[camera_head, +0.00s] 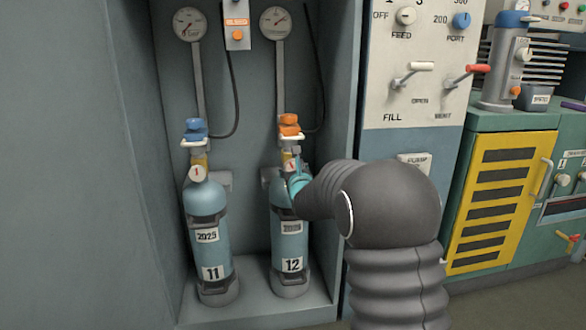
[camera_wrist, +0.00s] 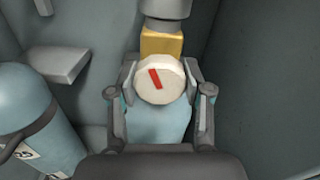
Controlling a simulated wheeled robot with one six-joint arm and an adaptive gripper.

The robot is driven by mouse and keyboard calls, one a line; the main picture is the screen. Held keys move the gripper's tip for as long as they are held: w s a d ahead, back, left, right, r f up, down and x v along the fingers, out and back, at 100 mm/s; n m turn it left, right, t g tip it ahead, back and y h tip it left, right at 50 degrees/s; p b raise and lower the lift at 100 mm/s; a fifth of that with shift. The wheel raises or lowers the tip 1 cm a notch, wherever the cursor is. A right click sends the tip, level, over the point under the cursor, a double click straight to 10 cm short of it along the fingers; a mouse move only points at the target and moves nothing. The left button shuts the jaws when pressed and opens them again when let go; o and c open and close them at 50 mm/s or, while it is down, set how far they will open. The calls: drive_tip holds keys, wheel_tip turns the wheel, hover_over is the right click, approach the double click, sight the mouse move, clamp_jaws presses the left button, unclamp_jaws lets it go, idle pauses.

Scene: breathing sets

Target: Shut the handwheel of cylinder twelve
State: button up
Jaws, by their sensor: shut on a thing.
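Cylinder twelve (camera_head: 291,245) is a blue-grey bottle labelled 12, standing upright in the right half of the cabinet. Its cream round handwheel (camera_head: 290,165) is on the front of the valve and partly hidden by my arm. In the wrist view the handwheel (camera_wrist: 160,80) faces me, with a red bar tilted slightly, its top leaning left. My gripper (camera_head: 297,183) comes in from the right. In the wrist view my gripper (camera_wrist: 160,84) has one finger on each side of the handwheel and is shut on it. The yellow valve block (camera_wrist: 162,43) is above.
Cylinder eleven (camera_head: 207,232) stands to the left, with its own handwheel (camera_head: 198,173); its body also fills the left of the wrist view (camera_wrist: 40,115). Orange fittings (camera_head: 290,124) and a gauge (camera_head: 276,22) are above cylinder twelve. The cabinet side wall (camera_head: 335,130) is close on the right.

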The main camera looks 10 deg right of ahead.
drive_tip(key=o, duration=1.2)
drive_tip(key=shift+c, duration=0.2)
drive_tip(key=shift+s, duration=0.1)
drive_tip(key=s, duration=1.1)
drive_tip(key=shift+s, duration=0.4)
